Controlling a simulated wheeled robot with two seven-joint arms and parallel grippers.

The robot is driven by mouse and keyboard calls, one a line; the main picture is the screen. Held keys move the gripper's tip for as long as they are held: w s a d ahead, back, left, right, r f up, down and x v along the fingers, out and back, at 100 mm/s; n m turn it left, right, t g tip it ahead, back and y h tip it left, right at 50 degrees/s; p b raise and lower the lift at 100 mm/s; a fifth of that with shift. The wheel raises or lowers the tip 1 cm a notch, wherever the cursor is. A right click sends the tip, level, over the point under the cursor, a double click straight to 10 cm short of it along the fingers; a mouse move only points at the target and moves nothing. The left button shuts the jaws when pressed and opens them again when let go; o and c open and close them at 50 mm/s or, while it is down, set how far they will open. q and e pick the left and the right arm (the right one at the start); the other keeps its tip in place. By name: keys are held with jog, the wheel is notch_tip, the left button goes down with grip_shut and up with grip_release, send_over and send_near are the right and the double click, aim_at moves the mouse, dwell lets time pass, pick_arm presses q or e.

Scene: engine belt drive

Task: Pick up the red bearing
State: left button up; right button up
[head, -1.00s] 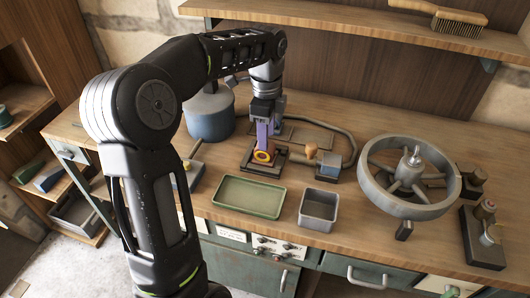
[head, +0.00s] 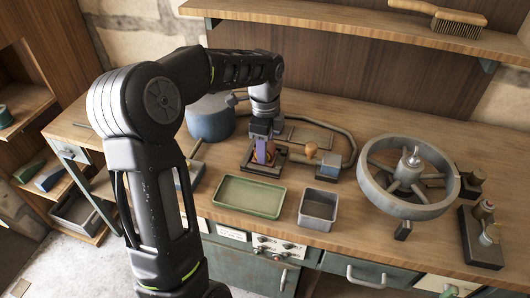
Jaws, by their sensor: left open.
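My left gripper (head: 262,158) reaches down from above at the middle of the bench, its purple fingers open. It is over a dark square base plate (head: 280,170). A small orange-red round part (head: 271,147), which looks like the red bearing, shows at the fingers' right edge. The fingers hide most of it, and I cannot tell whether they touch it. My right gripper is not in view.
A green tray (head: 249,209) and a grey bin (head: 318,225) stand at the bench's front. A large spoked wheel (head: 371,190) is to the right. A blue-grey drum (head: 209,138) stands behind my arm. An orange-brown knob (head: 311,151) is close to the gripper's right.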

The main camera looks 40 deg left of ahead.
pick_arm(q)
jog(key=shift+c, duration=0.4)
grip_shut()
jog(key=shift+r, duration=0.15)
notch_tip(320, 180, up, 10)
jog(key=shift+f, duration=0.1)
dwell(0.6)
dwell(0.4)
